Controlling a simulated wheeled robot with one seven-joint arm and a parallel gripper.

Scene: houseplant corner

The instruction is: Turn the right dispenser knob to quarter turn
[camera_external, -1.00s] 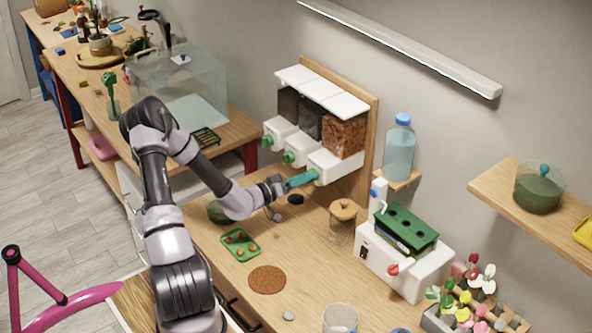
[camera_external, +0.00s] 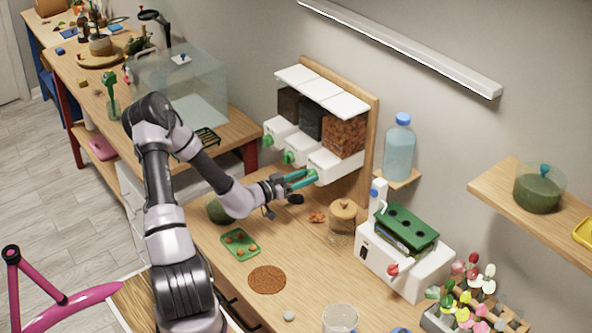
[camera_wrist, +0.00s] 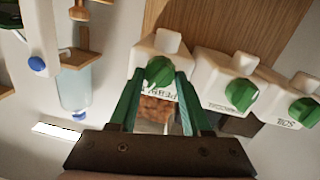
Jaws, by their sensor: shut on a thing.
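The dispenser unit on the wall board has three white spouts with green knobs. The right dispenser (camera_external: 343,136) holds reddish-brown pellets. Its green knob (camera_wrist: 159,70) shows at the left in the wrist view, where the picture is upside down. My gripper (camera_external: 302,180) is at this knob, with one teal finger on each side, shut on it; the fingers frame the knob in the wrist view (camera_wrist: 160,76). The middle knob (camera_wrist: 241,94) and the left knob (camera_wrist: 303,111) are free. A small reddish-brown heap (camera_external: 317,217) lies on the table below the right dispenser.
A jar with a wooden lid (camera_external: 342,218) stands right of the heap. A white machine with a green top (camera_external: 404,262) is farther right. A blue-capped bottle (camera_external: 399,152) stands on a small shelf. A green tray (camera_external: 240,244) and a brown round mat (camera_external: 267,279) lie in front.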

